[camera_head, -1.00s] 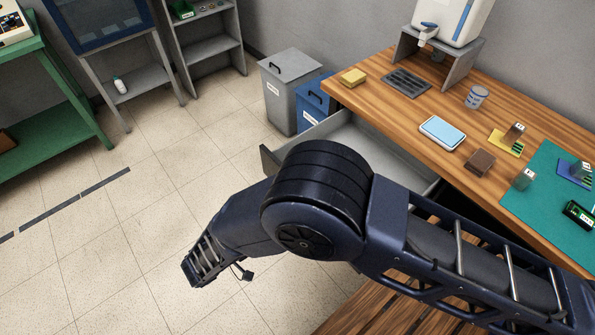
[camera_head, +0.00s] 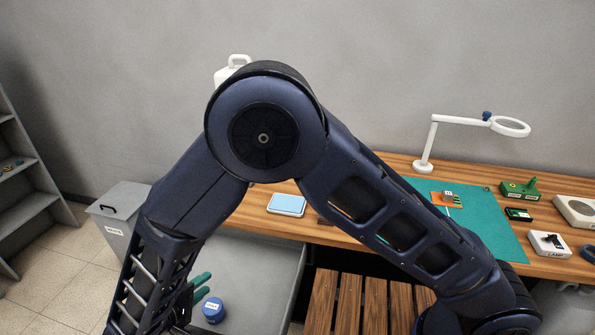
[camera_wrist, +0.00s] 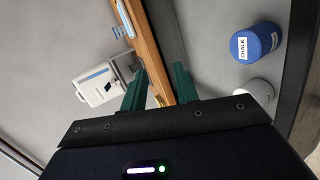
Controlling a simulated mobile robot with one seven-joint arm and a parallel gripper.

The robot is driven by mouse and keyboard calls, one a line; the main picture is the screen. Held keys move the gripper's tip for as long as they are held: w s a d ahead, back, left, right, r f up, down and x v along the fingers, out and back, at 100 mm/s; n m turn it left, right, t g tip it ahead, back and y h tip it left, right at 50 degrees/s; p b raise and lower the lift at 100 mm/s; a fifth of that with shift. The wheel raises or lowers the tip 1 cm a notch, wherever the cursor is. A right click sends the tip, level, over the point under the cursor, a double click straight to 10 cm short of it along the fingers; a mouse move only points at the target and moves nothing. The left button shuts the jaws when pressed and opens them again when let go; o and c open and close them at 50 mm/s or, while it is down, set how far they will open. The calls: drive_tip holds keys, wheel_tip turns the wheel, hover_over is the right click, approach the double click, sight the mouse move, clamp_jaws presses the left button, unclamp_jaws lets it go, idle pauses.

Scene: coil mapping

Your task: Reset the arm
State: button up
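My arm (camera_head: 265,135) is bent in a high arch across the middle of the head view, with its elbow up in front of the wall. My gripper (camera_head: 203,286) shows only in part at the lower left, its green fingers pointing right over the open drawer (camera_head: 255,262). In the wrist view my gripper (camera_wrist: 160,70) has its two green fingers apart, with nothing held between them. A blue jar (camera_head: 213,310) stands in the drawer close to the fingers; its CHALK label shows in the wrist view (camera_wrist: 255,43).
The wooden desk (camera_head: 340,235) carries a blue-topped box (camera_head: 287,204), a green mat (camera_head: 490,235), a magnifier lamp (camera_head: 430,145) and small devices. A slatted wooden stool (camera_head: 345,300) stands in front. A grey bin (camera_head: 118,215) and shelf (camera_head: 40,205) are at left.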

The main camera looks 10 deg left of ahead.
drive_tip(key=w+d+r+m+g+h, duration=0.1)
drive_tip(key=w+d+r+m+g, duration=0.1)
drive_tip(key=w+d+r, duration=0.55)
drive_tip(key=w+d+r+m+g+h, duration=0.2)
drive_tip(key=w+d+r, duration=0.2)
drive_tip(key=w, duration=0.7)
drive_tip(key=w+d+r+m+g+h, duration=0.1)
drive_tip(key=w+d+r+m+g, duration=0.15)
drive_tip(key=w+d+r, duration=0.5)
drive_tip(key=w+d+r+m+g+y, duration=0.1)
drive_tip(key=w+d+r+g, duration=0.15)
drive_tip(key=w+d, duration=0.45)
drive_tip(key=w+d+r+m+g, duration=0.2)
drive_tip(key=d+r, duration=0.1)
drive_tip(key=d, duration=0.8)
drive_tip(key=s+d+r+m+y, duration=0.1)
drive_tip(key=s+d+r+m, duration=0.1)
drive_tip(key=d, duration=0.6)
drive_tip(key=s+d+r+m+t+y, duration=0.1)
drive_tip(key=s+d, duration=0.3)
drive_tip(key=d, duration=0.5)
drive_tip(key=s+d+r+m+t+y, duration=0.1)
drive_tip(key=s+d+r+m+y, duration=0.2)
drive_tip(key=d, duration=0.5)
drive_tip(key=shift+s+d, duration=0.15)
drive_tip(key=shift+d, duration=0.05)
